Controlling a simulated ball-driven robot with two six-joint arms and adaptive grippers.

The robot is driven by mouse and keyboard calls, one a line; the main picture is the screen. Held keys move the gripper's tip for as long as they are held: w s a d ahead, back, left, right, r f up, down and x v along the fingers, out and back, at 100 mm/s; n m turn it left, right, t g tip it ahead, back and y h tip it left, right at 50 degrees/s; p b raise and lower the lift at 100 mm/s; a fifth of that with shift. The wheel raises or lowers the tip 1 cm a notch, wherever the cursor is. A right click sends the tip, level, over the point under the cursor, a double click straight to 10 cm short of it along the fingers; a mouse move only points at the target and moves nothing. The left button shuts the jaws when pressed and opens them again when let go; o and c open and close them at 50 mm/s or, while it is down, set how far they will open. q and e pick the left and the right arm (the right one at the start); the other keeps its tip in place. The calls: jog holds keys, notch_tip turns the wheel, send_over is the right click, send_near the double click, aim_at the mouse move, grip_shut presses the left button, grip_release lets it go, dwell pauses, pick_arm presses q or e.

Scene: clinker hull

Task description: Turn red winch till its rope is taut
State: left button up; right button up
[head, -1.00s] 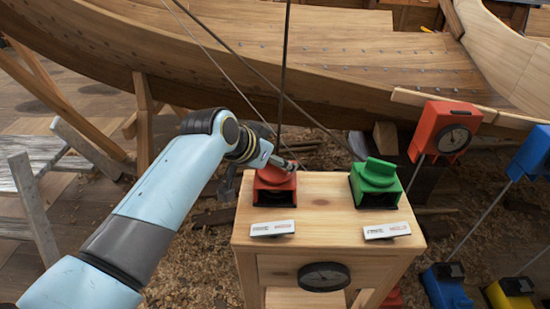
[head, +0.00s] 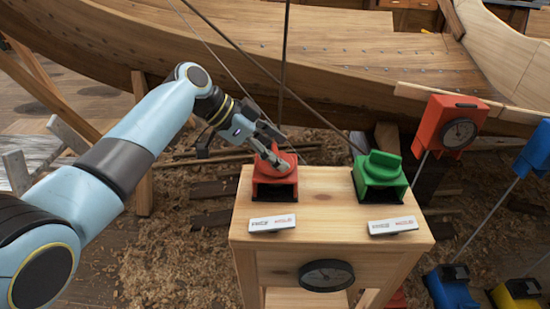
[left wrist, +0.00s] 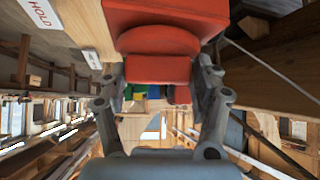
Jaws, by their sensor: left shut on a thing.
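The red winch (head: 274,191) sits on the left of the wooden stand's top, with a red knob on it. My left gripper (head: 280,154) reaches down to it from the upper left and is shut on the knob. In the left wrist view the red knob (left wrist: 158,70) lies between the two fingers, one on each side. My right gripper is not in view.
A green winch (head: 380,178) stands to the right on the same wooden stand (head: 331,222). Small labels lie before both winches. A round dial (head: 326,275) is on the stand's front. A red gauge box (head: 446,125) stands right. The wooden hull (head: 330,65) fills the back.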

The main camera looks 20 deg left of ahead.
pick_arm(q)
jog(key=shift+s+d+f+m+g+h+b, duration=0.1)
jog(key=shift+m+g+h+b, duration=0.1)
jog(key=shift+m+g+b, duration=0.6)
jog(key=shift+s+d+f+m+g+h+b, duration=0.1)
jog(key=shift+m+g+h+b, duration=0.1)
jog(key=shift+m+g+b, duration=0.55)
jog(key=shift+a+m, duration=0.1)
jog(key=shift+m, duration=0.15)
jog(key=o, duration=1.1)
jog(key=shift+r+t, duration=0.1)
jog(key=shift+t, duration=0.15)
jog(key=shift+w, duration=0.1)
jog(key=shift+a+r, duration=0.2)
jog(key=v, duration=1.1)
jog(key=shift+a+r, duration=0.15)
jog(key=shift+a, duration=0.05)
